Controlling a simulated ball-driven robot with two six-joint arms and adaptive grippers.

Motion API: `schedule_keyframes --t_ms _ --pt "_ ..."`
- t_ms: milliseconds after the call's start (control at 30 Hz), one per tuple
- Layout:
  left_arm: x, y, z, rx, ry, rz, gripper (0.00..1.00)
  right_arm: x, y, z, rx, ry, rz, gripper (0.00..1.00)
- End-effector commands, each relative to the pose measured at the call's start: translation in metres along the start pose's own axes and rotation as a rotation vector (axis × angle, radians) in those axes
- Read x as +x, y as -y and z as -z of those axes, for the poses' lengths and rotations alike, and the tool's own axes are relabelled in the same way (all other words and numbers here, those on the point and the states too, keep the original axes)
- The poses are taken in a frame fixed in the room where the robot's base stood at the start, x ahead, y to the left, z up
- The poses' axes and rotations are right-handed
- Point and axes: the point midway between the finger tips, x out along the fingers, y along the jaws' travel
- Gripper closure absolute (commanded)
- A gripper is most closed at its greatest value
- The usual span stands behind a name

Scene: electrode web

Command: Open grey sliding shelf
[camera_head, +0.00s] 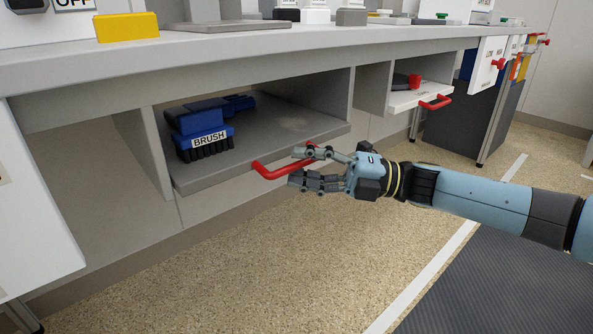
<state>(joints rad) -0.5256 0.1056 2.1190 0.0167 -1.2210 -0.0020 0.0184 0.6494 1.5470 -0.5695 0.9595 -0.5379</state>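The grey sliding shelf (240,165) sits in the open bay under the counter. Its front edge appears to stand slightly proud of the cabinet frame. A red handle (268,172) is fixed to its front. A blue brush (200,127) labelled BRUSH lies on the shelf's left part. My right gripper (296,167) comes from the right and is at the handle's right end, its fingers spread apart. The handle's right part lies between or just behind the fingers; contact cannot be told. My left gripper is not in view.
A white shelf (418,98) with a red handle and a red item is to the right. White panels with red knobs (498,63) hang further right. A yellow block (127,27) is on the counter (250,45). The floor (240,260) in front is clear.

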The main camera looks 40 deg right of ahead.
Motion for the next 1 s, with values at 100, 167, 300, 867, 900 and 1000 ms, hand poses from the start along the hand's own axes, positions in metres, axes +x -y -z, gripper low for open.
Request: schedule_keyframes --t_ms 100,167,300,867,900,1000 --pt "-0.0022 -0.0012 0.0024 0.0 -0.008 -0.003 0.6 0.0109 0.0006 0.0001 0.0 0.001 -0.001 0.64" --pt "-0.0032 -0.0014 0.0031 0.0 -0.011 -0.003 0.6 0.0133 0.0002 -0.0002 0.001 0.001 -0.001 0.64" --pt "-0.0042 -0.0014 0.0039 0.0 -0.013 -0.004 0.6 0.0147 -0.0003 -0.0003 0.002 0.002 0.0 0.64" --pt "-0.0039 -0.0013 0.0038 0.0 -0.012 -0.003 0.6 0.0144 -0.0006 -0.0003 0.002 0.001 -0.001 1.0" --pt "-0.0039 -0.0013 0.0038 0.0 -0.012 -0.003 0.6 0.0144 -0.0007 -0.0003 0.002 0.001 -0.001 1.0" --pt "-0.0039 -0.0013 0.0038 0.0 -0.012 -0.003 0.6 0.0145 -0.0008 -0.0003 0.002 0.001 -0.002 1.0"
